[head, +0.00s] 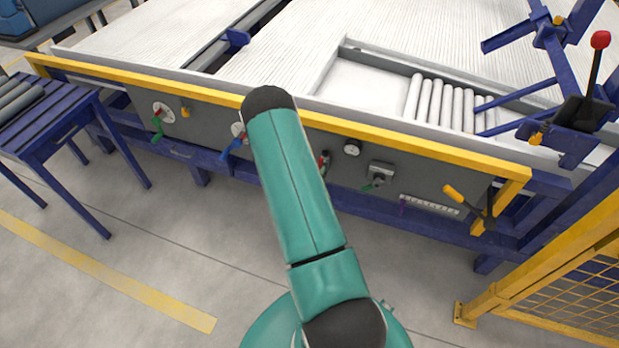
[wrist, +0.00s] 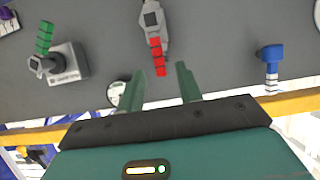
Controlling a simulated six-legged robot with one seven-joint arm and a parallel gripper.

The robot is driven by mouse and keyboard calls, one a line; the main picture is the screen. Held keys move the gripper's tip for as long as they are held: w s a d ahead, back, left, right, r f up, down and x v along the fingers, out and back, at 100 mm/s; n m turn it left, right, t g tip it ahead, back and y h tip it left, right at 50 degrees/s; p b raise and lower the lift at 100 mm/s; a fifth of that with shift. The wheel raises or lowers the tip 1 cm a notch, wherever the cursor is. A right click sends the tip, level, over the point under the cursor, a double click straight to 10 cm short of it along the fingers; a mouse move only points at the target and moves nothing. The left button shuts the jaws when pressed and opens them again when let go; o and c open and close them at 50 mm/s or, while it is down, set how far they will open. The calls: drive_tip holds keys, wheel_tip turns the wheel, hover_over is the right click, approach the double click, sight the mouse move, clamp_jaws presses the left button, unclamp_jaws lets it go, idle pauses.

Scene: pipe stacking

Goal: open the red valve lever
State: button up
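The red valve lever (wrist: 156,50) hangs from a grey valve body (wrist: 151,17) on the dark grey panel (wrist: 215,45) in the wrist view. Its free end points toward my gripper. My gripper (wrist: 160,69) is open, with one green finger on each side of the lever's end in the picture. Neither finger visibly touches it, and I cannot tell how deep the fingers reach. In the head view a small part of the red lever (head: 325,160) shows just right of my arm, which hides the gripper.
In the wrist view, a green-handled valve (wrist: 45,40) and a gauge (wrist: 117,93) are left of the lever, and a blue handle (wrist: 271,54) is to the right. A yellow rail (head: 400,140) runs above the panel in the head view. Open floor (head: 190,225) lies in front.

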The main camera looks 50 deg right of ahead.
drive_tip(key=v, duration=0.7)
drive_tip(key=shift+a+r, duration=0.15)
drive_tip(key=shift+a, duration=0.15)
drive_tip(key=shift+s, duration=0.1)
drive_tip(key=w+a+r+n+t+y, duration=0.2)
drive_tip(key=w+a+r+y, duration=0.3)
drive_tip(key=w+a+r, duration=0.65)
drive_tip(key=s+a+r+n+t+y, duration=0.1)
drive_tip(key=a+r+n+y, duration=0.15)
drive_tip(key=a+r, duration=0.4)
drive_tip(key=s+a+r+n+y, duration=0.1)
drive_tip(key=a+r+y, duration=0.25)
drive_tip(key=r, duration=0.55)
drive_tip(key=s+a+r+n+y, duration=0.2)
drive_tip(key=s+a+r+n, duration=0.3)
drive_tip(key=s+a+r, duration=0.45)
drive_tip(key=s+a+r+n+g, duration=0.1)
drive_tip(key=s+a+r, duration=0.1)
drive_tip(key=s, duration=0.5)
drive_tip(key=s+a+r+n+g, duration=0.1)
drive_tip(key=s+a+r, duration=0.1)
drive_tip(key=s, duration=0.5)
drive_tip(key=shift+r+n+g, duration=0.35)
drive_tip(key=shift+r+g, duration=0.05)
drive_tip(key=shift+r, duration=0.2)
